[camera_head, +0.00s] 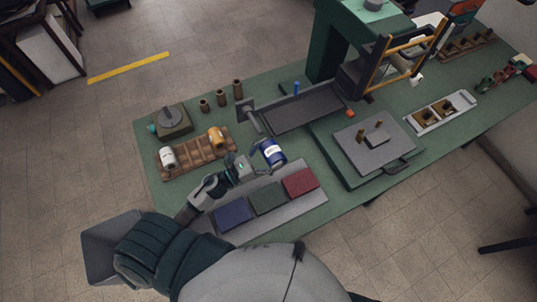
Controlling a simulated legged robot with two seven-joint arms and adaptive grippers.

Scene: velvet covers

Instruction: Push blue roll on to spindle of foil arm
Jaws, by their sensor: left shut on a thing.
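My left gripper (254,159) is shut on the blue roll (273,155), a blue cylinder with pale bands, and holds it by its left side above the green table. The roll is tilted. A grey arm-like part with a flat plate (245,106) stands just behind the roll, at the left end of a dark tray. It may be the foil arm, but I cannot clearly make out its spindle. The roll appears apart from this part. My right gripper is not in view.
A brown rack (203,153) with a white roll and an orange roll lies to the left. A grey tray (318,201) with blue, green and red pads lies in front. A green press (332,45) stands behind. A grey plate (371,155) with two upright blocks lies right.

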